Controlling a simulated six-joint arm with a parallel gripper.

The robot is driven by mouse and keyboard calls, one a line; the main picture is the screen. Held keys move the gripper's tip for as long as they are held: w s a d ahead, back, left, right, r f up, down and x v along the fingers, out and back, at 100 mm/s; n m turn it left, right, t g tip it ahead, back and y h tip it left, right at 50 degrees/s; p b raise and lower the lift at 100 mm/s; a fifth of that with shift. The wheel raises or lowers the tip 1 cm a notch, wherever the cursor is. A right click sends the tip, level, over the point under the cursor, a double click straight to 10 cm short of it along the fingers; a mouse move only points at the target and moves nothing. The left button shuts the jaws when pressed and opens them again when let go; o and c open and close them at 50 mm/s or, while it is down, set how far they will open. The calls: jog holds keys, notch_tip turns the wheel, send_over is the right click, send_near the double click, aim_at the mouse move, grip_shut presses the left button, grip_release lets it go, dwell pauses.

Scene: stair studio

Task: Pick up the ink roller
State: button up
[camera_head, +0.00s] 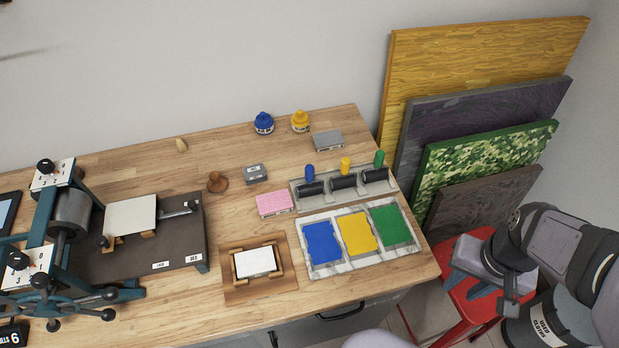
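Three ink rollers lie side by side in a grey metal rack (299,204) on the wooden table. Each has a dark roller and a coloured handle: the blue-handled roller (311,186) at left, the yellow-handled roller (344,180) in the middle, the green-handled roller (375,174) at right. The handles point toward the wall. My gripper (494,294) is at the lower right, off the table's right end, over the red stool. It is apart from the rollers. Its fingers are small and dark here, and I cannot tell how far they are open.
A marble slab (405,253) with blue, yellow and green ink patches lies in front of the rack. A press (70,215) fills the left side. Ink bottles (264,124) stand behind. Large panels (480,60) lean at right above the red stool (452,291). A pink block (274,203) sits beside the rack.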

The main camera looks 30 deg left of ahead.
aim_at(309, 168)
jog(key=w+a+n+t+y+b, duration=0.1)
jog(key=w+a+n+b, duration=0.1)
jog(key=w+a, duration=0.55)
jog(key=w+a+n+b, duration=0.15)
jog(key=w+a, duration=0.25)
jog(key=a, duration=0.6)
jog(key=a+n, duration=0.1)
jog(key=a, duration=0.6)
jog(key=s+a+n+y+b, duration=0.1)
jog(key=a, duration=0.6)
jog(key=a+n+t+y+b, duration=0.1)
jog(key=a, duration=0.7)
jog(key=shift+s+a+r, duration=0.1)
jog(key=shift+s+r, duration=0.1)
jog(key=shift+s, duration=0.2)
jog(key=shift+w+a+r+t+p, duration=0.2)
jog(key=shift+w+a+t+p, duration=0.15)
jog(key=shift+a+t+p, duration=0.25)
jog(key=shift+w+a, duration=0.1)
jog(key=shift+p+x, duration=0.5)
jog(key=shift+x, duration=0.65)
jog(key=shift+w+f+p, duration=0.15)
jog(key=shift+f+p, duration=0.4)
jog(key=shift+f, duration=0.05)
jog(key=shift+d+p+x, duration=0.15)
jog(key=shift+p+x, duration=0.2)
jog(key=shift+x, duration=0.65)
jog(key=shift+d+p+x, duration=0.15)
jog(key=shift+p+x, duration=0.2)
jog(key=shift+x, duration=0.65)
